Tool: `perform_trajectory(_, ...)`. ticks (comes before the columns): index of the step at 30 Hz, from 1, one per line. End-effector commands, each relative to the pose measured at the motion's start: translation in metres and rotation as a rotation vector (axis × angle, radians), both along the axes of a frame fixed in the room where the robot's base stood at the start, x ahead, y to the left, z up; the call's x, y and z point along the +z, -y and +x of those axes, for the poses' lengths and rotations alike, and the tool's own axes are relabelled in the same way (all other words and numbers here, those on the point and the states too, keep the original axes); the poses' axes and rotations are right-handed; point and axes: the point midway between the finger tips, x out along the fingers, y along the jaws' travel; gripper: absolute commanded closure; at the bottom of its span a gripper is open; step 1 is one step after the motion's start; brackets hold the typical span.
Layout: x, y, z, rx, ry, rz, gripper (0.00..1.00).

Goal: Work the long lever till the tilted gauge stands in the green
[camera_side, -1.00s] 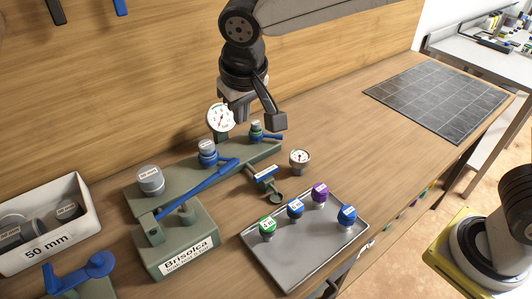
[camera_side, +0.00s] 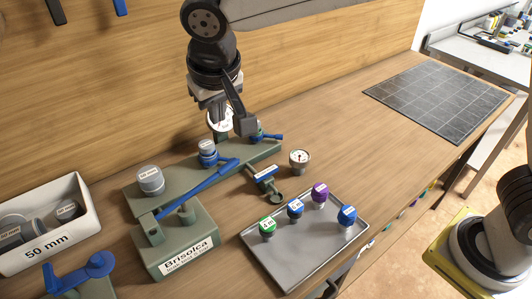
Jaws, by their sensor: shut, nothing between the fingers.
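The long blue lever (camera_side: 205,183) slants across the green manifold (camera_side: 260,152), its low end by the Brisolca pump block (camera_side: 176,241) and its raised end to the upper right. A large round white gauge (camera_side: 221,127) stands at the manifold's back, mostly hidden behind my gripper; its needle cannot be read. A smaller white-faced gauge (camera_side: 299,157) sits at the right, its dial tipped upward; the needle is too small to read. I cannot tell which is the tilted gauge. My gripper (camera_side: 216,108) is shut and empty, in front of the large gauge in this view, apart from the lever.
Grey caps (camera_side: 150,179) and a short blue lever (camera_side: 268,136) are on the manifold. A metal tray (camera_side: 310,256) with several coloured knobs lies in front right. A white 50 mm bin (camera_side: 70,240) is at left. The bench towards the dark grid mat (camera_side: 435,97) is clear.

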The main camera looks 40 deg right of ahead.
Motion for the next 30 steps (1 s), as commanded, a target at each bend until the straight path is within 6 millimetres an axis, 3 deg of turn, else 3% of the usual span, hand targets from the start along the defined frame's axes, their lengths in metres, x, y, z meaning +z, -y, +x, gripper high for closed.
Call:
perform_trajectory(21,-0.094,0.01,0.027,-0.002,-0.003,-0.002,1.0)
perform_trajectory(30,-0.122,0.017,0.026,0.0,0.0,0.0,1.0)
